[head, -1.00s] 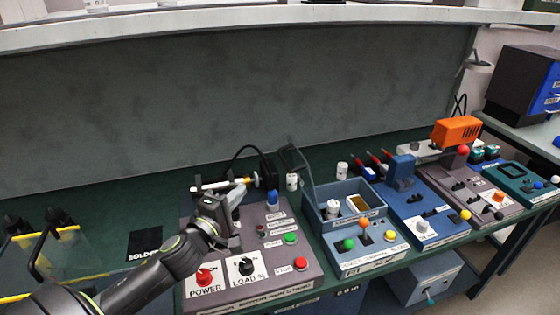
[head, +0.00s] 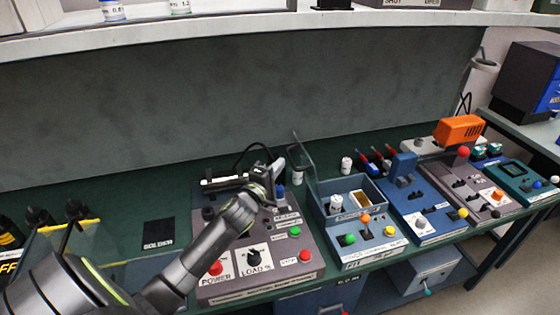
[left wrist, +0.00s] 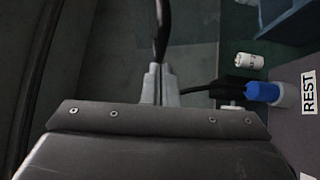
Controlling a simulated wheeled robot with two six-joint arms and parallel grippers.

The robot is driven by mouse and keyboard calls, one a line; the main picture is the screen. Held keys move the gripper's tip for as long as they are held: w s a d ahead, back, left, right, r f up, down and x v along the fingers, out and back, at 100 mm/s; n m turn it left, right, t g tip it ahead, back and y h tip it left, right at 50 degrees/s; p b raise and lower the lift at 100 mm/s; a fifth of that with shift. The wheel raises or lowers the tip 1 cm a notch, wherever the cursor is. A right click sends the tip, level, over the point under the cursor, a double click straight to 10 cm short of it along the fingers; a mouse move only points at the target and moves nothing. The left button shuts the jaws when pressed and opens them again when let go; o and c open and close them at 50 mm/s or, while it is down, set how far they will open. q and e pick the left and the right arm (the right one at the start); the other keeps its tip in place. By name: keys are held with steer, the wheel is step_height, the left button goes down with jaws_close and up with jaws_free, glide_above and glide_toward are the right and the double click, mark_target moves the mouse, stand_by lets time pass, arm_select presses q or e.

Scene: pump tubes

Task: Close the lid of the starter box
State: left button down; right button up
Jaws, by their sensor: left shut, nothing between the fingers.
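The starter box (head: 373,182) appears to be the blue-grey box right of the large grey panel. Its lid (head: 303,158) stands open, about upright, at the box's left rear. Inside are a white cylinder and a yellowish block. My left gripper (head: 279,166) is shut and empty above the rear right of the grey panel, just left of the lid and apparently apart from it. In the left wrist view its fingers (left wrist: 160,82) are together, with a dark cable passing behind them. My right gripper is not in view.
The grey panel (head: 310,280) carries buttons, knobs and a blue cap (left wrist: 262,92). A white cylinder (left wrist: 250,60) stands on the green bench behind it. A blue device (head: 420,222) is right of the box. A black solder mat (head: 158,233) lies left.

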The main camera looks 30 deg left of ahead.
arm_select(q)
steer(key=shift+w+d, duration=0.2)
steer(key=shift+w, duration=0.05)
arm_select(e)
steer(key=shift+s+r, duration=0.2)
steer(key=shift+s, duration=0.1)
